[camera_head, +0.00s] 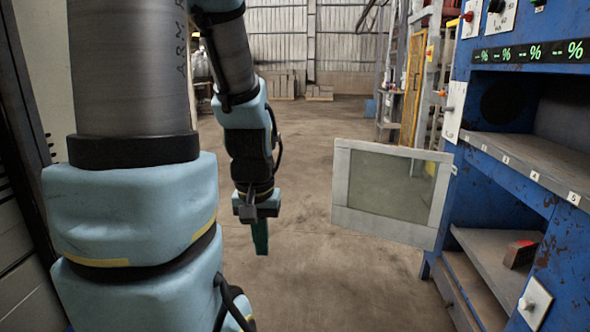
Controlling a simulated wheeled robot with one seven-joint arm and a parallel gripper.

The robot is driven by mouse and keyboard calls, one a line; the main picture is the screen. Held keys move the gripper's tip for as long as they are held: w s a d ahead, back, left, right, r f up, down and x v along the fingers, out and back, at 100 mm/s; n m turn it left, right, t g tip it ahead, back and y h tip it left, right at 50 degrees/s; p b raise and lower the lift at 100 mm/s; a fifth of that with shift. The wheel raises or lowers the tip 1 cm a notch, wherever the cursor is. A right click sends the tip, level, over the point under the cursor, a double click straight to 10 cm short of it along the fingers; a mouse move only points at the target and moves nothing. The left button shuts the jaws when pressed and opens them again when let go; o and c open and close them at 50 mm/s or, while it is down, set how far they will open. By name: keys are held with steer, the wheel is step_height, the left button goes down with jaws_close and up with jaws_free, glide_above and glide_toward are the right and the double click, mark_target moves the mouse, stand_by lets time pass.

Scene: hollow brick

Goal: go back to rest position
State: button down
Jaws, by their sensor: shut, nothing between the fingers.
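My arm stands on the left of the head view, its links blue and grey. My gripper (260,237) hangs below the wrist, pointing down, with its greenish fingers together and nothing between them. It is over open floor, apart from the door and the blue machine.
A framed glass door (343,190) stands open from the blue machine (487,98) on the right. The machine has a shelf (530,155) and a lower shelf (490,255) with a small dark and red block (519,254). Concrete floor (310,280) is clear ahead.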

step_height(320, 180, up, 15)
steer(key=p, duration=1.3)
steer(key=shift+r, duration=0.2)
